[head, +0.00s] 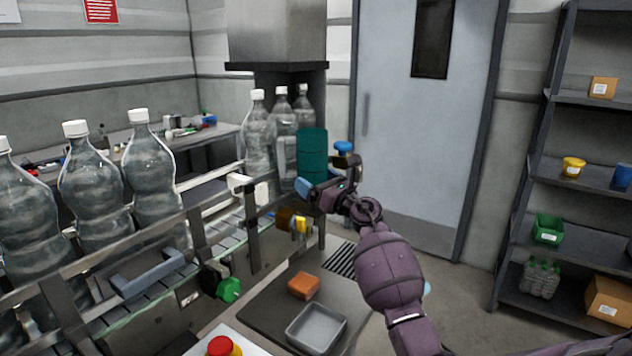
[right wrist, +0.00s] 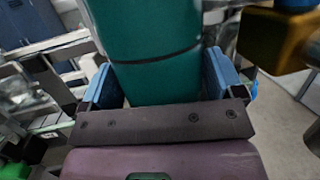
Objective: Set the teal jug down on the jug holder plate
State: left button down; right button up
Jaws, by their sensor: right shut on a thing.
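The teal jug (head: 312,147) is an upright dark green-blue cylinder near the middle of the head view, in front of the bottles at the far end of the conveyor. My right gripper (head: 320,184) is shut on its lower part. In the right wrist view the jug (right wrist: 155,50) stands between the two blue fingers of the right gripper (right wrist: 160,80). The jug's underside is hidden by the gripper and arm. I cannot pick out the jug holder plate for certain. My left gripper is not in view.
A conveyor with rails (head: 210,244) carries large clear bottles (head: 90,188) along the left. A dark worktop (head: 262,318) below holds an orange block (head: 304,286) and a grey tray (head: 316,329). A blue knob (head: 343,147) is close right of the jug. Shelves (head: 556,180) stand at right.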

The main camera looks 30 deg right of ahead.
jog(key=shift+f, duration=0.3)
jog(key=shift+r, duration=0.1)
jog(key=shift+s+d+r, duration=0.1)
jog(key=shift+d+r, duration=0.1)
jog(key=shift+r, duration=0.1)
jog(key=o, duration=0.8)
